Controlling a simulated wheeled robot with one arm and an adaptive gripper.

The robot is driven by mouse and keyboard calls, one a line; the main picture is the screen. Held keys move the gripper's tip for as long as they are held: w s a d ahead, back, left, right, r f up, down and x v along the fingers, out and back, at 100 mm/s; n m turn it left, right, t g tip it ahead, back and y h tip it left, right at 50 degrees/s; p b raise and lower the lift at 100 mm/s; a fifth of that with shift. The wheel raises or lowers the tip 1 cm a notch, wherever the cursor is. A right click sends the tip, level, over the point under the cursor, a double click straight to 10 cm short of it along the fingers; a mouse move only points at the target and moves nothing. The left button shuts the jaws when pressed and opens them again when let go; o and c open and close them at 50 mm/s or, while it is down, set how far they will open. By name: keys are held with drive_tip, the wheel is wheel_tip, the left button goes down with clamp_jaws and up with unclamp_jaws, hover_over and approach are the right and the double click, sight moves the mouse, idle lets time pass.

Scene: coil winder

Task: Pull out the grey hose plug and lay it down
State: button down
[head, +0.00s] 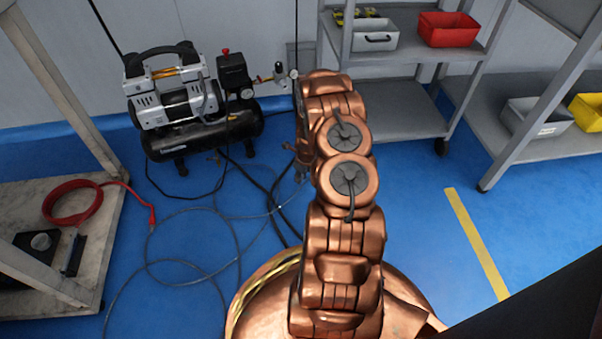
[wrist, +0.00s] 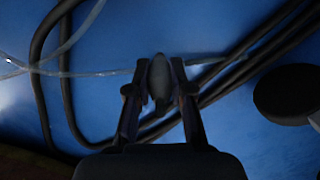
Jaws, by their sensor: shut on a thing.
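In the wrist view my gripper (wrist: 158,85) is shut on a grey, rounded piece, which looks like the hose plug (wrist: 158,76). The blue floor and hoses show behind it, and no socket shows around it. A pale thin hose (wrist: 95,73) runs behind the fingers; I cannot tell whether it joins the plug. In the head view my copper arm hides most of the gripper, and I cannot make out the plug there. The air compressor (head: 180,103) stands left of my arm, with its fitting (head: 280,76) near the arm's far end.
Loose hoses (head: 179,209) lie on the blue floor between the compressor and me. A bench (head: 100,235) with a red coiled cable (head: 72,203) stands left. A shelf cart (head: 405,104) with bins stands behind my arm. Open floor (head: 425,240) lies to the right.

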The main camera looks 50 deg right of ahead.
drive_tip(key=shift+f, duration=0.1)
drive_tip(key=c, duration=1)
unclamp_jaws()
drive_tip(key=shift+o, duration=0.2)
wheel_tip(320, 180, up, 12)
drive_tip(key=s, duration=0.2)
drive_tip(key=shift+d, duration=0.15)
